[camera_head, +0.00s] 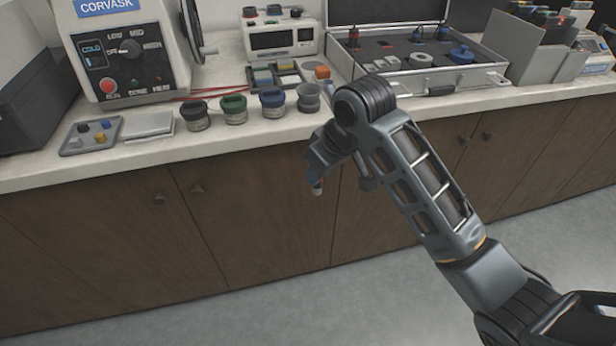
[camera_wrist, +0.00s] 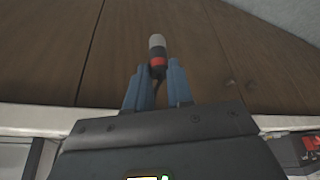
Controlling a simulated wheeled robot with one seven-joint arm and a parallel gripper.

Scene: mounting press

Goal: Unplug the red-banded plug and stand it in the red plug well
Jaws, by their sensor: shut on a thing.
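The red-banded plug (camera_wrist: 157,50) shows in the wrist view with a pale tip, a red band and a dark part between my finger pads. My gripper (camera_wrist: 158,72) is shut on it, with blue fingers on both sides. In the head view my gripper (camera_head: 316,176) hangs in front of the counter's front edge, above the floor. The plug's pale end (camera_head: 317,188) points down below the fingers there, clear of any surface. I cannot tell which feature is the red plug well.
An open case (camera_head: 487,80) with plugs and parts stands at the back right of the counter. Black (camera_head: 195,117), green (camera_head: 234,110) and blue (camera_head: 272,107) jars and a grey cup (camera_head: 308,98) line the front. A mounting press (camera_head: 128,50) stands left. Cupboard doors lie below.

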